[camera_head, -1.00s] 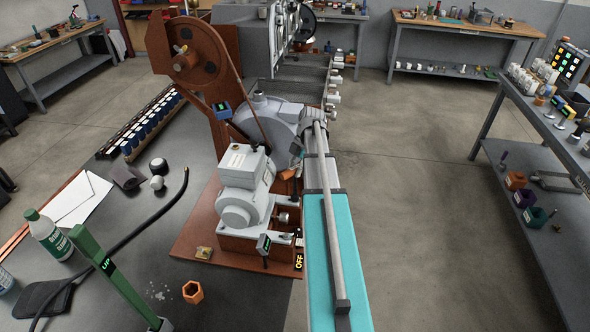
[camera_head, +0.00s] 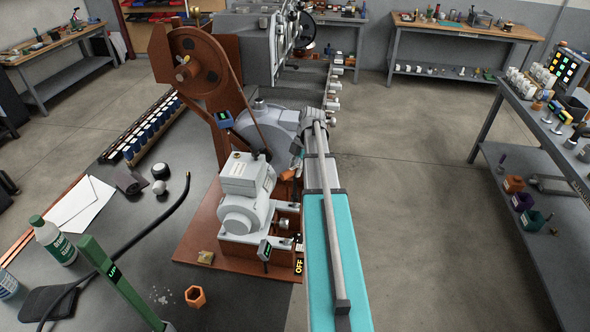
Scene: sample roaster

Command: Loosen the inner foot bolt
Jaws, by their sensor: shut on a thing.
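A grey motor (camera_head: 245,190) sits on a reddish-brown base (camera_head: 205,235) left of my arm. Grey foot parts with bolt-like ends (camera_head: 285,244) show at its right side. I cannot tell which is the inner foot bolt. My gripper (camera_head: 296,164) is at the far end of my arm, by the motor's upper right. It is small and partly hidden by my arm link. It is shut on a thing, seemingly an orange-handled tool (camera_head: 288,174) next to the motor. The tool's far end and any contact with a bolt cannot be made out.
A brown upright with a belt wheel (camera_head: 197,62) stands behind the motor.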

